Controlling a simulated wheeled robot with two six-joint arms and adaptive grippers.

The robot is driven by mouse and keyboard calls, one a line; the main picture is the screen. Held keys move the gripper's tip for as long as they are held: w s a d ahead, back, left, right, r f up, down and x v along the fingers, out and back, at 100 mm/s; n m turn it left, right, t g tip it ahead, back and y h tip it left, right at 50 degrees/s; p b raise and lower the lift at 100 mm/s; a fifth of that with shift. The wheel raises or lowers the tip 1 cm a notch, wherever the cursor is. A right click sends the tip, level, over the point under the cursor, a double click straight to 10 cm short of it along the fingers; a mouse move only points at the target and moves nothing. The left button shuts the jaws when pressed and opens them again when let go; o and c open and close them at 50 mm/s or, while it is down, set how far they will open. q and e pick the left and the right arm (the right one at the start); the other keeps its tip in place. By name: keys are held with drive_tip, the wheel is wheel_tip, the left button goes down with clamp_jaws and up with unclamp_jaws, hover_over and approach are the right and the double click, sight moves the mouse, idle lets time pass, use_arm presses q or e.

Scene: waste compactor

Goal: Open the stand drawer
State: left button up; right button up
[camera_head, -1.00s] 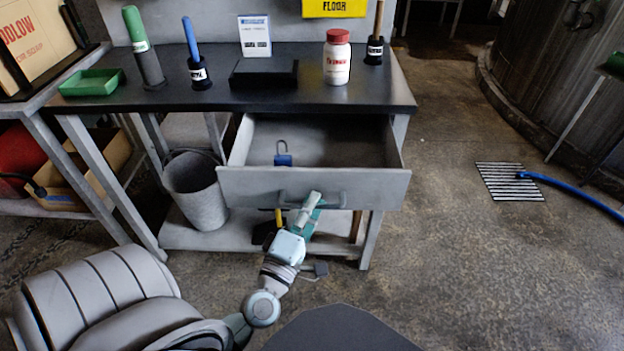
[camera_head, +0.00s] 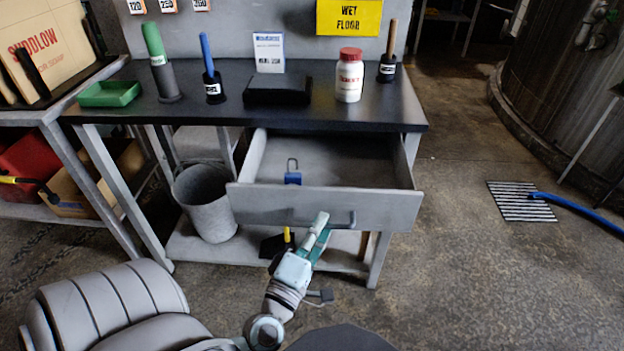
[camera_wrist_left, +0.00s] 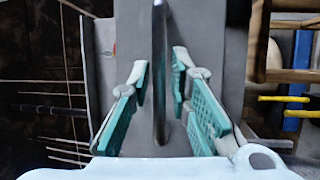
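The stand drawer (camera_head: 385,208) under the dark-topped stand is pulled well out, its inside showing. Its grey front also fills the middle of the left wrist view (camera_wrist_left: 208,30). The bar handle (camera_wrist_left: 160,75) on that front stands between the finger pads of my left gripper (camera_wrist_left: 158,82). The fingers are spread, with a gap to the bar on both sides. In the head view my left gripper (camera_head: 320,230) is at the drawer front, covering part of the handle (camera_head: 345,222). My right gripper is in neither view.
A blue padlock (camera_head: 292,178) lies in the drawer. A grey bucket (camera_head: 208,205) stands on the stand's lower shelf. On the stand top are a green tray (camera_head: 110,94), a white bottle with red cap (camera_head: 349,80) and brushes. The floor to the right is mostly clear.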

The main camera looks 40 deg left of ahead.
use_arm(q)
drive_tip(key=v, duration=1.1)
drive_tip(key=shift+s, duration=0.2)
drive_tip(key=shift+d, duration=0.1)
